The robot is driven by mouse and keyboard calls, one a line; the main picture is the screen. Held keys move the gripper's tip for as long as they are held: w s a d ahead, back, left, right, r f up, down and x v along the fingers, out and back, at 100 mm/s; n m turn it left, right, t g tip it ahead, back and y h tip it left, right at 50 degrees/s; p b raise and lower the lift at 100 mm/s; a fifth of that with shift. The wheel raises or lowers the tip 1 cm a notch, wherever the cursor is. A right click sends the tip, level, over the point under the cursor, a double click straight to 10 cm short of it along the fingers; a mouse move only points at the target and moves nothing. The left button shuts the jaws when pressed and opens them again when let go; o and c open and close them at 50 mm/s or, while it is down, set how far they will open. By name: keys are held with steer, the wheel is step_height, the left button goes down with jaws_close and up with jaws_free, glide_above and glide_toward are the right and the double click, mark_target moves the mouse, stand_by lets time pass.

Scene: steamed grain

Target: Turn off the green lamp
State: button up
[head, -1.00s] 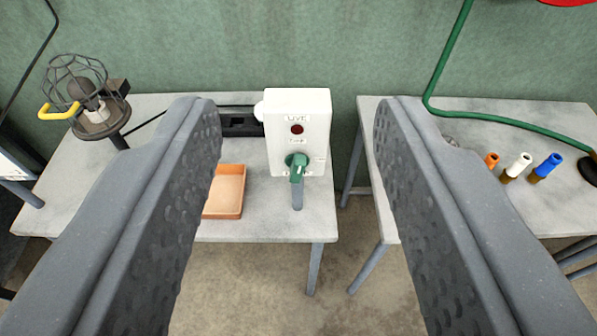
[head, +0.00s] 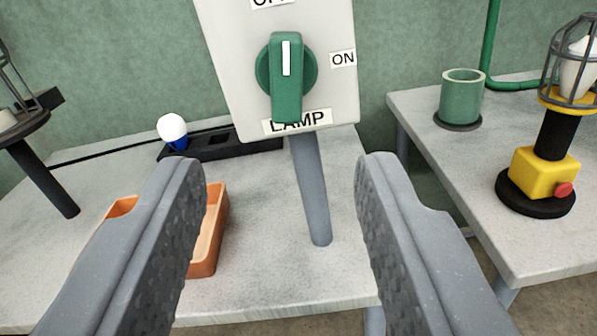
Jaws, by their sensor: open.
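A white switch box (head: 225,60) stands on a grey post at the upper middle. On its front is a green rotary knob (head: 284,95). The knob's handle is upright and its white line is at the top, toward a label cut off by the picture edge, apparently OFF. An ON label (head: 343,58) is to its right and a LAMP label (head: 297,121) below. My gripper (head: 283,165) is open and empty, its fingers below and either side of the knob, not touching it. I see no lamp that is clearly green.
A caged lamp with a yellow base (head: 545,172) and a green cup (head: 461,92) stand on the right table. A dark caged lamp (head: 28,125) is at left. An orange tray (head: 218,222) and a white bulb (head: 172,128) in a black holder are on the left table.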

mark_target(288, 87)
steer(key=w+b, duration=0.1)
steer(key=w, duration=0.3)
steer(key=w+f+b, duration=0.1)
steer(key=w, duration=0.2)
steer(key=w+b, duration=0.1)
steer(key=w, duration=0.3)
steer(key=shift+w+f, duration=0.3)
steer(key=shift+f, duration=0.05)
steer(key=shift+w+r, duration=0.1)
steer(key=shift+w, duration=0.9)
jaws_close()
